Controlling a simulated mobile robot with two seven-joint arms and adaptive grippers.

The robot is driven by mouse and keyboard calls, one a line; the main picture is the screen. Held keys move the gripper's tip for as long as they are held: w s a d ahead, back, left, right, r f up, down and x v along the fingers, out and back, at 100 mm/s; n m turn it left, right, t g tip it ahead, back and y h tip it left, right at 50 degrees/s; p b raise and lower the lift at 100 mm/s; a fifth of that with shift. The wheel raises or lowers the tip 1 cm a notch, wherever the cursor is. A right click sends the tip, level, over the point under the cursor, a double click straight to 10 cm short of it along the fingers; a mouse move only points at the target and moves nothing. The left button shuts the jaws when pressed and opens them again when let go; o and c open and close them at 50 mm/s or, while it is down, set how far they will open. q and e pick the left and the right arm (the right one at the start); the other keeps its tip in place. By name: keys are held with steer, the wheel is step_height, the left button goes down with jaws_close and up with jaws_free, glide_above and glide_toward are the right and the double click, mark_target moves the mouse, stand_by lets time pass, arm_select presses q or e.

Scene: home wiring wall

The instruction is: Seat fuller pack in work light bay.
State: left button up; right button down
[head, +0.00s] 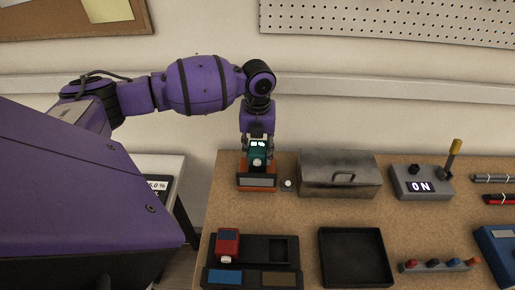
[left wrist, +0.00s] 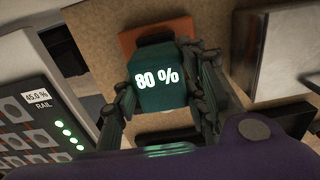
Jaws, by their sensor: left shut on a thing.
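The teal pack (head: 259,160) is lit with a reading; in the left wrist view the pack (left wrist: 157,85) reads 80 %. My left gripper (head: 258,150) is shut on it, with one finger on each side. The pack is over or at the orange work light (head: 257,184) with its grey front panel, at the back left of the table. The work light's orange body (left wrist: 128,40) shows behind the pack in the wrist view. The pack and gripper hide the bay, so I cannot tell how deep the pack sits. My right gripper is not in view.
A red pack (head: 228,241) stands in a black dock (head: 262,272), beside an empty slot. A metal box (head: 340,176) stands close right of the work light. A black tray (head: 355,258) is empty. A switch box (head: 421,183) shows ON. A rail panel (left wrist: 28,120) reads 45.0 %.

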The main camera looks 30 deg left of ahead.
mark_target(258, 147)
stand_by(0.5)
arm_select(q)
steer(key=shift+f, duration=0.85)
steer(key=shift+f, duration=0.5)
steer(key=o, duration=1.5)
steer(key=shift+f, duration=0.1)
step_height(258, 147, up, 12)
steer(key=shift+r, duration=0.1)
steer(key=shift+o, duration=0.3)
